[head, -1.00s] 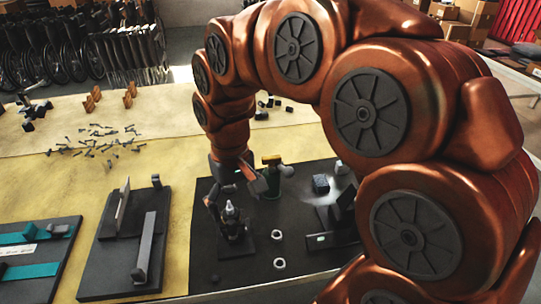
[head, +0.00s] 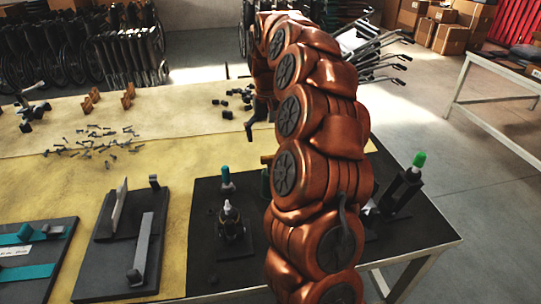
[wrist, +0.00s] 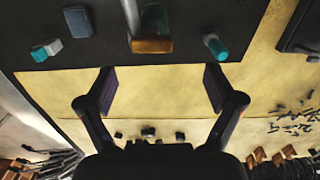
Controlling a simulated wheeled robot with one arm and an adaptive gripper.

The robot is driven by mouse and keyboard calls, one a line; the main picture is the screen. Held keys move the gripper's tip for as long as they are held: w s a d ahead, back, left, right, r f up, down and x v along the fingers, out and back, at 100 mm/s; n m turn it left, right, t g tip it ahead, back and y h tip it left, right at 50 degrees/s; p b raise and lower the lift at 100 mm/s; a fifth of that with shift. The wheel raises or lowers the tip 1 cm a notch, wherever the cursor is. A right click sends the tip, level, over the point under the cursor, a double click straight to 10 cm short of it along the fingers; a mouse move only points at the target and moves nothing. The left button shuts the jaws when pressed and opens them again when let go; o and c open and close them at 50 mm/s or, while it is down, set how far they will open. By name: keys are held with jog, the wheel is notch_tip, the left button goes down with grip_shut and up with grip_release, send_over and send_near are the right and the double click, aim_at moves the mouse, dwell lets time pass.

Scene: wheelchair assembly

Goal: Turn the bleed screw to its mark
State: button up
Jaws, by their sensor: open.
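A black upright fitting with a pale pointed tip (head: 231,222) stands on a dark plate on the black mat (head: 213,262) in the head view. Behind it stands a small teal-capped post (head: 226,178). I cannot tell which part is the bleed screw, and no mark is readable. My gripper (wrist: 158,75) is open and empty in the wrist view, over the yellow tabletop near the mat's edge. Ahead of it are an orange-brown block (wrist: 152,46), a green round part (wrist: 155,18) and teal-ended pieces, one at left (wrist: 45,50) and one at right (wrist: 215,47).
My arm hides the mat's middle in the head view. A green-topped dark stand (head: 418,160) is at the mat's right. A dark tray (head: 112,262) with grey bars lies left of the mat. Loose screws (head: 95,140) and small black blocks (head: 240,97) lie on the tabletop.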

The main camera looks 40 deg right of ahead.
aim_at(270, 157)
jog(key=shift+w+d+f, duration=0.1)
jog(key=shift+d+f, duration=0.2)
jog(key=shift+d, duration=0.4)
jog(key=shift+f, duration=0.2)
jog(key=shift+f+p, duration=0.9)
jog(key=shift+f, duration=2.75)
jog(key=shift+c, duration=0.2)
jog(key=c, duration=1.1)
